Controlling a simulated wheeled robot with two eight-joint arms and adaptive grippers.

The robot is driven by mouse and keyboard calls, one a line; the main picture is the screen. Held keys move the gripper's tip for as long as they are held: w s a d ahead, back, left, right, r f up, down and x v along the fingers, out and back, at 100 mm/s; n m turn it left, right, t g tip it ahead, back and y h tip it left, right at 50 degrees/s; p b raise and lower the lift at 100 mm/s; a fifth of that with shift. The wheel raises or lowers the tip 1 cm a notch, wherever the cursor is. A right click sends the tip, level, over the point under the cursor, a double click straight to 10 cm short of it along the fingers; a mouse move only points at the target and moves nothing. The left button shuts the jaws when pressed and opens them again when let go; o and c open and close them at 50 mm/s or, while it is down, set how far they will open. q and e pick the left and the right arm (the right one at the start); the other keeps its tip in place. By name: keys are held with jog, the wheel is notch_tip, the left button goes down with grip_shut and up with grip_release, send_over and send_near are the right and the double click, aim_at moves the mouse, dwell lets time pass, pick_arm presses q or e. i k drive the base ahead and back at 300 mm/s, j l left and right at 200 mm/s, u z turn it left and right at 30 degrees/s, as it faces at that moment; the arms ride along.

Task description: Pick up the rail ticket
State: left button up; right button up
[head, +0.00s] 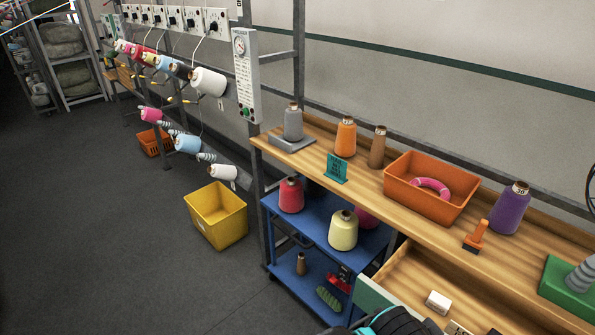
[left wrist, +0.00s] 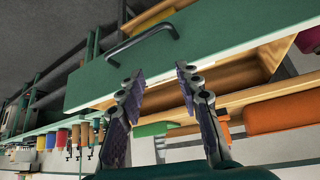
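In the head view the drawer (head: 400,277) is pulled out, with a small white block (head: 438,302) inside. Part of my arm shows at the bottom edge. My right gripper is not in view.
The bench (head: 375,187) holds a grey cone on a scale (head: 292,142), an orange cone (head: 345,138), a brown cone (head: 377,147), an orange bin (head: 430,205) with a pink ring, an orange-handled stamp (head: 475,237) and a purple cone (head: 510,208). A blue cart (head: 322,230) stands below.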

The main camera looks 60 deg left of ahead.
aim_at(336, 169)
jog(key=u, duration=1.9)
jog(key=i+j+z, duration=0.1)
jog(key=z, duration=0.3)
jog(key=i+j+z, duration=0.2)
jog(key=z, duration=0.2)
jog(key=i+j+z, duration=0.2)
jog(key=z, duration=0.2)
